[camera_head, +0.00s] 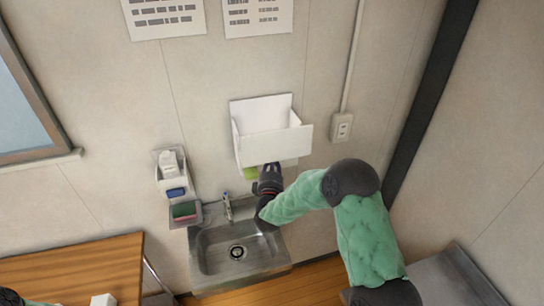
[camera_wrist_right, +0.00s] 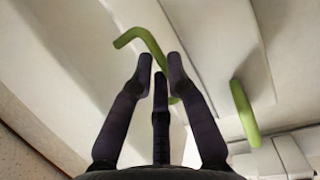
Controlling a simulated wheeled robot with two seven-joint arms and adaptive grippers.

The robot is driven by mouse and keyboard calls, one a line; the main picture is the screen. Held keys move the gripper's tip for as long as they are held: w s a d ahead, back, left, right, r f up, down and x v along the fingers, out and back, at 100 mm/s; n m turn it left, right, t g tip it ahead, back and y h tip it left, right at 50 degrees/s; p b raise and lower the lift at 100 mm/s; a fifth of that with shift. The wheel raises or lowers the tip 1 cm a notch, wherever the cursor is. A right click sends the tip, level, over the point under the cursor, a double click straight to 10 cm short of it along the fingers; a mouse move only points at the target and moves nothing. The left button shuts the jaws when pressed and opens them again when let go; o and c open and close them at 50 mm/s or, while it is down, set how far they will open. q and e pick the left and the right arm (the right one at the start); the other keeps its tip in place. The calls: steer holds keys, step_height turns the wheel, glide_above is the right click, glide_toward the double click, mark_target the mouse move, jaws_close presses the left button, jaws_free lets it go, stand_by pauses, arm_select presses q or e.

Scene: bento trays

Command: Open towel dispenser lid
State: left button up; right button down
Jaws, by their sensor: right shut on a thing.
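The white towel dispenser (camera_head: 263,113) is on the wall above the sink. Its front panel (camera_head: 274,147) leans out from the back, and the top between them is open. A green part (camera_head: 251,173) shows under its lower left edge. My right gripper (camera_head: 268,172) is just below the dispenser. In the right wrist view, my right gripper's fingers (camera_wrist_right: 160,70) are shut on a bent green handle (camera_wrist_right: 148,42), which partly passes behind them. A second green handle (camera_wrist_right: 244,110) is to the right. A dark piece at the lower left corner of the head view may be my left gripper (camera_head: 12,298); its fingers cannot be made out.
A metal sink (camera_head: 207,262) with a faucet (camera_head: 227,207) is below the dispenser. A soap holder (camera_head: 170,170) and a sponge tray (camera_head: 185,212) are to its left. A wall outlet (camera_head: 341,127) is to the right. A wooden table (camera_head: 85,262) stands lower left.

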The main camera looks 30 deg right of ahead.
steer(key=shift+s+r+g+p, duration=0.1)
steer(key=shift+r+g+p, duration=0.05)
steer(key=shift+g+p, duration=0.2)
steer(key=c, duration=1.2)
jaws_free()
steer(key=shift+a, duration=0.1)
steer(key=v, duration=1.2)
steer(key=shift+s, duration=0.1)
